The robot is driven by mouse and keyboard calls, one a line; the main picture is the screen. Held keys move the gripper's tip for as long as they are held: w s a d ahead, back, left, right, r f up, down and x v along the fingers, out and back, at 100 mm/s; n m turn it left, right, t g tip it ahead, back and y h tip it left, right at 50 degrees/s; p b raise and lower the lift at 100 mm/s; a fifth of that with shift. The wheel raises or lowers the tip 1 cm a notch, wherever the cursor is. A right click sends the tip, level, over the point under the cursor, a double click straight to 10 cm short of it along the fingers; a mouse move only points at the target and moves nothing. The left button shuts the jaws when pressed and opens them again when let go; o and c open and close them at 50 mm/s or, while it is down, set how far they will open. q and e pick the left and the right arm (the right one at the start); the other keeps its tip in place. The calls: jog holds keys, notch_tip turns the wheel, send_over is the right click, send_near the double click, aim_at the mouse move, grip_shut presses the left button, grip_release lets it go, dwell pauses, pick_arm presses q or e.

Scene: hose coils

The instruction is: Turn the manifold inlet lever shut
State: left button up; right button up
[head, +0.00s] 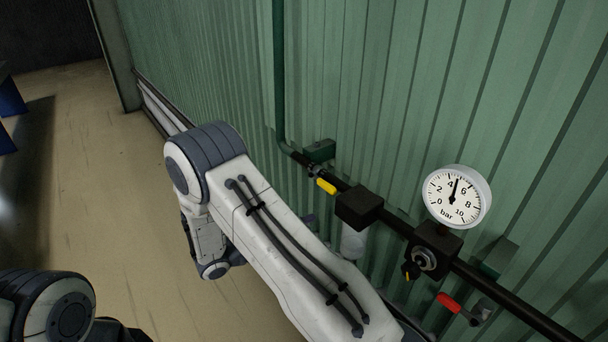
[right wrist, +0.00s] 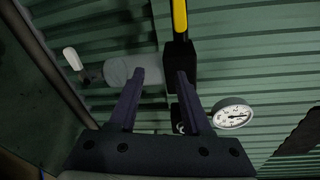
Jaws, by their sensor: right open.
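A yellow-handled lever (head: 326,186) sits on the dark pipe (head: 392,222) at the left end of the manifold, lying roughly along the pipe. A yellow handle (right wrist: 180,15) also shows at the top of the right wrist view, beyond the fingertips. No label shows which lever is the inlet. My right gripper (right wrist: 161,72) is open and empty, its fingers in front of the grey bowl and black block. In the head view my right arm mostly hides it. My left gripper is not in view.
A black block (head: 359,207) with a pale bowl (head: 354,243) hangs on the pipe. A round gauge (head: 457,197) reads about 5 bar above a regulator block (head: 435,250). A green ribbed wall (head: 400,90) stands close behind. Bare floor (head: 90,190) lies to the left.

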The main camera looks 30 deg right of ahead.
aim_at(333, 194)
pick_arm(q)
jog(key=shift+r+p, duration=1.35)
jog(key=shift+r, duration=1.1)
pick_arm(e)
jog(key=shift+w+d+r+n+t+h+b, duration=0.2)
jog(key=shift+w+d+r+n, duration=0.35)
jog(key=shift+d, duration=1.1)
jog(key=shift+w+d+r+n+t+h+b, duration=0.15)
jog(key=shift+w+d+r+n+t+h, duration=0.4)
jog(key=shift+d, duration=1.1)
jog(key=shift+w+d+r+n+g+y+b, duration=0.25)
jog(key=shift+d+n, duration=0.55)
jog(key=shift+d, duration=0.85)
jog(key=shift+w+d+r, duration=0.1)
jog(key=shift+d, duration=0.35)
grip_shut()
jog(key=w+f+m+b, duration=1)
jog(key=m+b, duration=0.7)
jog(key=b, duration=0.5)
jog(key=shift+a+f+m+b, duration=0.3)
jog(key=shift+a+b, duration=0.05)
jog(key=shift+a, duration=0.05)
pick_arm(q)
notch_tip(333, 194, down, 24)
pick_arm(e)
jog(key=shift+c, duration=0.2)
grip_release()
